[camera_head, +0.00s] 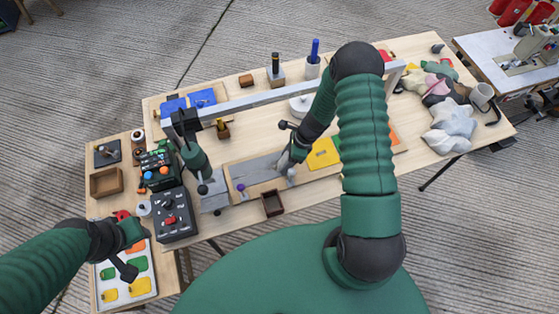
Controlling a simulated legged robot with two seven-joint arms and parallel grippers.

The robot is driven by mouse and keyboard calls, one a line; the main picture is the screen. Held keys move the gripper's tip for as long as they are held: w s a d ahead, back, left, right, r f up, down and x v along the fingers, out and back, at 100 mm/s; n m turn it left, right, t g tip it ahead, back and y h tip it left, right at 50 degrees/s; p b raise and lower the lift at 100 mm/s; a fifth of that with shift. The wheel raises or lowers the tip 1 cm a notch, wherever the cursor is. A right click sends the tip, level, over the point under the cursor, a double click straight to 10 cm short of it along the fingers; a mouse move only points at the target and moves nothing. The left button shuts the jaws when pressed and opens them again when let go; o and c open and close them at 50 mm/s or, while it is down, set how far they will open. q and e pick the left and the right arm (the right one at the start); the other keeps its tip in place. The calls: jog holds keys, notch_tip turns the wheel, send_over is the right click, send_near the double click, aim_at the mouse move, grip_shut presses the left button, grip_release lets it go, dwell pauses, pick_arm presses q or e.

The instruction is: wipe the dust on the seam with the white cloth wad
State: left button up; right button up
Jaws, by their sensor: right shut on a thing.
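My right arm reaches down over the wooden table, and its gripper (287,163) is low over a grey strip of material (252,172) on a board. The right gripper is shut on a small pale thing, which looks like the white cloth wad (291,172); little of it shows. It is at the right part of the grey strip; I cannot tell if it touches. The seam and dust are too small to make out. My left gripper (127,264) is over a tray of coloured patches (150,262) at the lower left; its fingers are unclear.
A dark control box (175,215) and a dark green tool (192,150) stand left of the strip. A small brown box (271,204) is at the front edge. A grey rail (245,102) runs behind. Crumpled fabrics (450,125) lie at the right. A yellow patch (323,153) is nearby.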

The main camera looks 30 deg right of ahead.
aim_at(283, 160)
jog(key=shift+s+d, duration=0.1)
jog(key=shift+d, duration=0.1)
jog(key=shift+r, duration=0.2)
jog(key=r+p, duration=0.5)
jog(key=shift+d+r, duration=0.1)
jog(key=shift+d, duration=0.1)
jog(key=shift+r, duration=0.25)
jog(key=shift+a+f, duration=0.1)
jog(key=shift+a, duration=0.15)
notch_tip(283, 160, up, 3)
jog(key=p, duration=0.3)
jog(key=shift+d, duration=0.1)
